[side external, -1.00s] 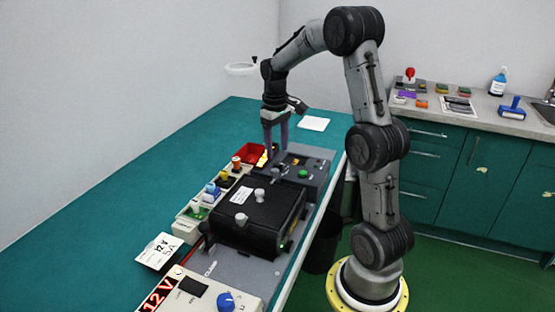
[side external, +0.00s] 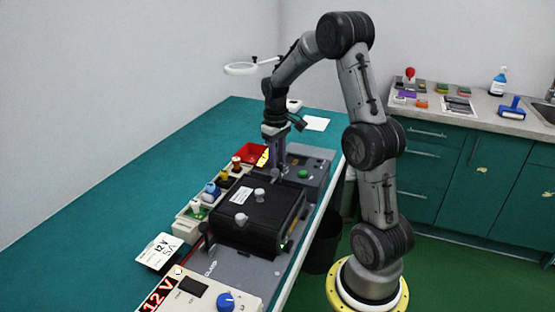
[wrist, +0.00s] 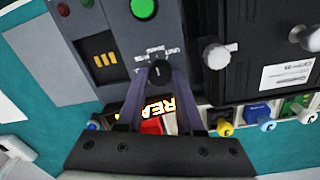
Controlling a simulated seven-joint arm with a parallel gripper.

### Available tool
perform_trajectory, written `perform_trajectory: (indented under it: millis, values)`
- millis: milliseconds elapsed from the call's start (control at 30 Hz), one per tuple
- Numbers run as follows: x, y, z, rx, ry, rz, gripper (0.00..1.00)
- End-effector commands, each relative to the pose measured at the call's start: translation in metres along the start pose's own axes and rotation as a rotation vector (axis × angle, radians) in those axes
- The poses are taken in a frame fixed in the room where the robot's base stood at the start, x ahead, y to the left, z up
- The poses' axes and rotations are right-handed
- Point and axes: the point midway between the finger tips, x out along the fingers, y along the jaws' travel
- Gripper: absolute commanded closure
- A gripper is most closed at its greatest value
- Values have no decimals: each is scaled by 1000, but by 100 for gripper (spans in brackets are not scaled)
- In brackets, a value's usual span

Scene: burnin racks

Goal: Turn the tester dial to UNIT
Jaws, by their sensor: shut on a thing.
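The tester is a grey box (side external: 318,168) at the far end of the rack on the bench, with a green button (side external: 304,174). In the wrist view the button (wrist: 143,8) is at the top. The small black dial (wrist: 159,72) sits between my fingertips, with small white labels (wrist: 155,52) beyond it, too small to read. My gripper (side external: 278,175) points down over the tester and is shut on the dial. The dial is hidden in the side view. A lit amber display (wrist: 160,107) beginning "REA" shows partly behind my fingers.
A black unit with two pale knobs (side external: 258,215) stands in front of the tester. Colored plugs (side external: 212,190) line the left side, with a red bin (side external: 250,152) behind them. A 12 V supply with a blue knob (side external: 225,301) is nearest. The bench's left side is clear.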

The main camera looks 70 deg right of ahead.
Motion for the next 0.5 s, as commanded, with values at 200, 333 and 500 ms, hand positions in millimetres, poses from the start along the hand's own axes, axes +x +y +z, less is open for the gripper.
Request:
perform_trajectory:
  millis: [200, 333, 500]
  values:
    - [0, 0, 0, 0, 0, 0, 100]
    - [0, 0, 0, 9, 0, 1, 100]
    - [0, 0, 0, 60, -4, 0, 100]
